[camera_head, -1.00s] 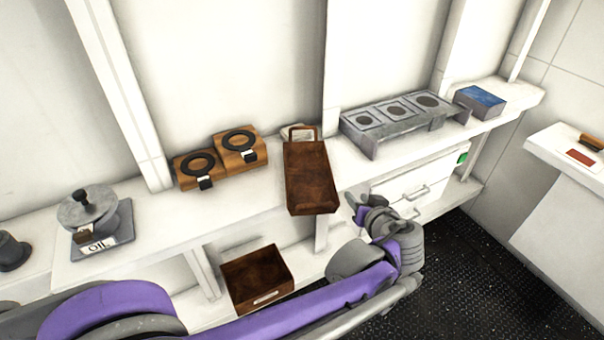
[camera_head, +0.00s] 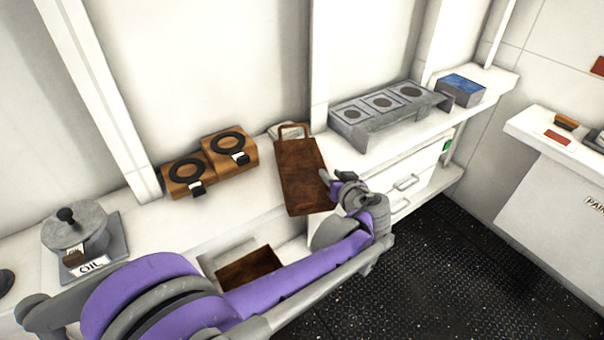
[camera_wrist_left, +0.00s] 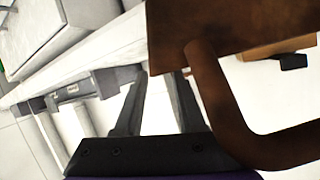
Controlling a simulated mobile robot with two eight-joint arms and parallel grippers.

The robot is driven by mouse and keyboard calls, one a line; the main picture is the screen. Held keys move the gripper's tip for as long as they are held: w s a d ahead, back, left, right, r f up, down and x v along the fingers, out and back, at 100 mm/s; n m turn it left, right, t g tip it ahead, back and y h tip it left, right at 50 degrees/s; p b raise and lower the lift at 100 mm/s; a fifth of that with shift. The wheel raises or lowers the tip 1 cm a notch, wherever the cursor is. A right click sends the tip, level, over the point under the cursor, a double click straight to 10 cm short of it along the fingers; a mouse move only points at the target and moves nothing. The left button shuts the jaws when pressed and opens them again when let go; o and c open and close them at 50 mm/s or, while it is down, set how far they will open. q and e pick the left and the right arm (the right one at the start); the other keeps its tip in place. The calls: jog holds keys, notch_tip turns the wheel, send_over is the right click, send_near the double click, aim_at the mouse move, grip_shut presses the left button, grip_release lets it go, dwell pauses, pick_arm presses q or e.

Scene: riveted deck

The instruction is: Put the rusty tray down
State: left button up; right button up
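The rusty tray (camera_head: 302,180) is a long brown tray with a loop handle at its far end. It lies across the white shelf, and its near end reaches over the front edge. My left gripper (camera_head: 328,180) is just right of the tray's near part. In the left wrist view, its two fingers (camera_wrist_left: 155,100) are apart with a bare gap between them. The tray (camera_wrist_left: 235,25) fills the upper right there, with a curved brown handle (camera_wrist_left: 220,110) beside the right finger. Whether a finger touches the tray is unclear. My right gripper is out of view.
Two wooden blocks with black rings (camera_head: 208,165) stand left of the tray on the shelf (camera_head: 245,205). A grey rack (camera_head: 385,115) and a blue-topped box (camera_head: 461,90) stand right. An oil pot (camera_head: 76,235) is far left. A brown bin (camera_head: 222,275) sits below.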

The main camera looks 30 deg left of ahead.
aim_at(325, 167)
pick_arm(q)
jog(key=x, duration=0.5)
jog(key=shift+w+a+f, duration=0.1)
jog(key=shift+a, duration=0.05)
grip_shut()
dwell(1.3)
